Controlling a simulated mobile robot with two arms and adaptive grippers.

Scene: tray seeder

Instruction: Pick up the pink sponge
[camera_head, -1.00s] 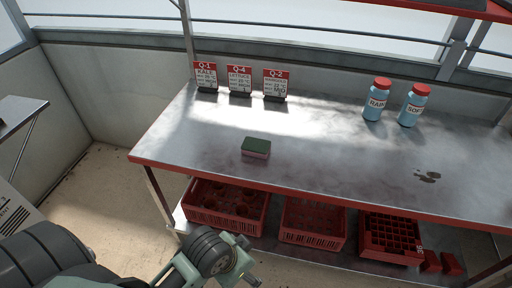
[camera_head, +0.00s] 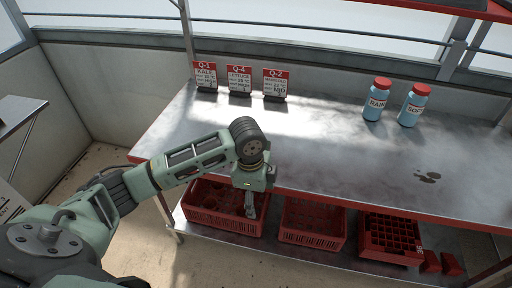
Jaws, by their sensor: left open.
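The pink sponge with its green top is not visible now; my left wrist covers the spot near the table's front edge where it lay. My left gripper (camera_head: 251,210) points down in front of the table's red front edge, over the lower shelf's left crate in the picture. It looks empty and its jaws are open, though the fingers show small. How far it is from the sponge cannot be told. My right gripper is not in view.
The metal table (camera_head: 340,150) is clear in the middle. Sign cards (camera_head: 239,80) stand at the back left, and two blue bottles (camera_head: 375,102) (camera_head: 412,107) at the back right. Dark discs (camera_head: 428,177) lie at the right. Red crates (camera_head: 312,222) sit on the shelf below.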

